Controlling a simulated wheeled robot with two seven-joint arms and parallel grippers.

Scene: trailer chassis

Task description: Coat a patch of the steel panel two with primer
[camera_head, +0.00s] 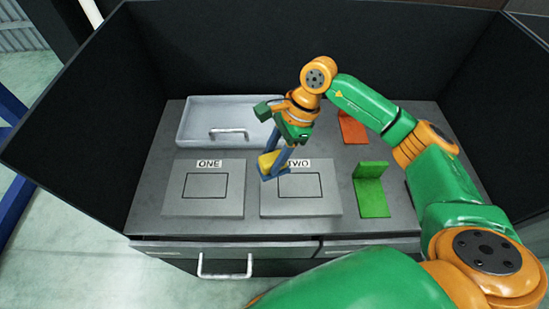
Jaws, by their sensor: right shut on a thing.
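Steel panel two (301,206) is a flat grey plate on the bench, with a black-outlined rectangle and the label TWO. Its outlined area looks plain grey. My right gripper (270,169) is over the panel's upper left part, pointing down, its blue fingers shut on a yellow block-like tool (266,161). The tool is at the outline's upper left corner; I cannot tell whether it touches the panel. The gripper partly hides the label. My left gripper is not in view.
Steel panel one (205,207) lies to the left. A grey tray or lid with a handle (226,133) lies behind. A green bracket (371,189) and an orange bracket (353,127) stand to the right. Dark walls (230,45) enclose the bench; drawers (226,246) are in front.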

